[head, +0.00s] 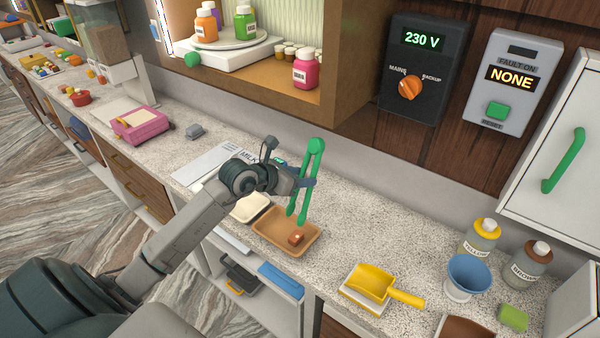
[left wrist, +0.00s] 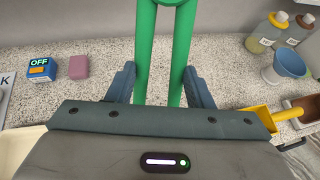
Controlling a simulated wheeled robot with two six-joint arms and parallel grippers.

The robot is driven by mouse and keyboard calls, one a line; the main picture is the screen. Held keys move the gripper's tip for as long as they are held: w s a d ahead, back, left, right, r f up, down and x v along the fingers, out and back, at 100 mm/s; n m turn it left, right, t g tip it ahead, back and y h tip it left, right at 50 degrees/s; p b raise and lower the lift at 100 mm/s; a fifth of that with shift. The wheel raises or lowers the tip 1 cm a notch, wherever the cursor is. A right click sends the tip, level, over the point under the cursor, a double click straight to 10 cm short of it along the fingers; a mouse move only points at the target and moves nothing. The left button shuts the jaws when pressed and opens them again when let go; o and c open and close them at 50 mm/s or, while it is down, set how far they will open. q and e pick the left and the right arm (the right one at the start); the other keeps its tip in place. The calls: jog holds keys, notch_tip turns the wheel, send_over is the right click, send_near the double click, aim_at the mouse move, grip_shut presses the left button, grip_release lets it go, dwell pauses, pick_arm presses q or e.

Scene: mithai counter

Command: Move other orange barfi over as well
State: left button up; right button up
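My left gripper (head: 290,182) is shut on a pair of green tongs (head: 312,165) and holds them upright, tips down. In the left wrist view the fingers (left wrist: 160,88) press on both legs of the tongs (left wrist: 182,50). The tong tips hang over a brown tray (head: 313,246) on the counter, slightly spread. A small orange-brown barfi piece (head: 296,239) lies in this tray, just below the tips and seemingly apart from them. A cream tray (head: 250,209) stands left of it, partly hidden by my arm. My right gripper is not in view.
A yellow scoop (head: 371,283) lies right of the brown tray. A blue funnel (head: 469,273) and bottles (head: 482,236) stand further right. A blue OFF device (left wrist: 42,69) and a pink block (left wrist: 79,67) sit behind. The shelf (head: 300,100) overhangs the back.

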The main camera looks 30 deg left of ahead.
pick_arm(q)
notch_tip(320, 180, down, 8)
jog(key=b, duration=0.5)
jog(key=shift+f, duration=0.25)
grip_shut()
notch_tip(320, 180, up, 12)
jog(key=p, duration=0.5)
dwell(0.4)
